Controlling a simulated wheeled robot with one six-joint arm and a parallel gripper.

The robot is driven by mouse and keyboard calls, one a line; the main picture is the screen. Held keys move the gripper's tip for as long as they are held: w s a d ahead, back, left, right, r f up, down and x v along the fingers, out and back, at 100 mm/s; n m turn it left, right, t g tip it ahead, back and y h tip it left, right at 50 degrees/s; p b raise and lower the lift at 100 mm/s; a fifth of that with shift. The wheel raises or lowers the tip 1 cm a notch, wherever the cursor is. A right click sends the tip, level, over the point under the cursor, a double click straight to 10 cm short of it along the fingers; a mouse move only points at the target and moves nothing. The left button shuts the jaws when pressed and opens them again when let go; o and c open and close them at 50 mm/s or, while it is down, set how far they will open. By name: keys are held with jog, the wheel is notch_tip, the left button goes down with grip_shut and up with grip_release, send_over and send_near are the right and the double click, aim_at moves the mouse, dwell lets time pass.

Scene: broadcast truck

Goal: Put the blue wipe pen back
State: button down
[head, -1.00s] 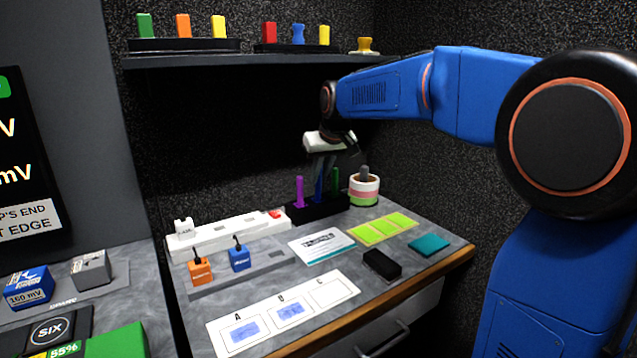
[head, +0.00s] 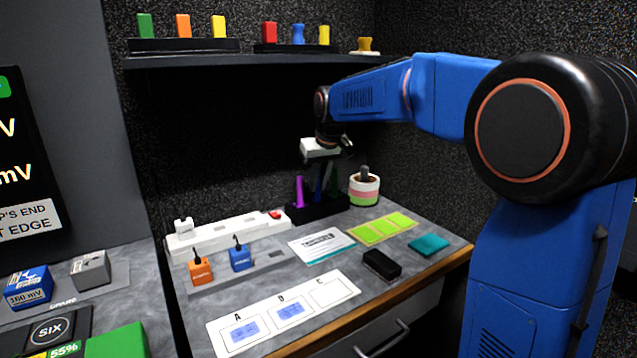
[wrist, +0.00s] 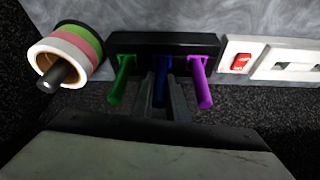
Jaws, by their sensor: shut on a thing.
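The blue wipe pen (wrist: 161,78) stands upright between my gripper's fingers (wrist: 165,92), which are shut on it. Its lower end meets the black pen holder (wrist: 118,41) at the middle place; how deep it sits I cannot tell. The green pen (wrist: 122,82) and the purple pen (wrist: 200,85) stand in the holder on either side of it. In the head view, my gripper (head: 319,172) is above the holder (head: 327,208), between the purple pen (head: 299,190) and the green pen (head: 335,184). The fingers partly hide the blue pen there.
A card (head: 322,247) and a black block (head: 381,264) lie in front. A shelf (head: 300,59) hangs above.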

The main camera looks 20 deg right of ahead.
jog(key=shift+f, duration=0.1)
jog(key=c, duration=1.7)
grip_release()
jog(key=v, duration=1.2)
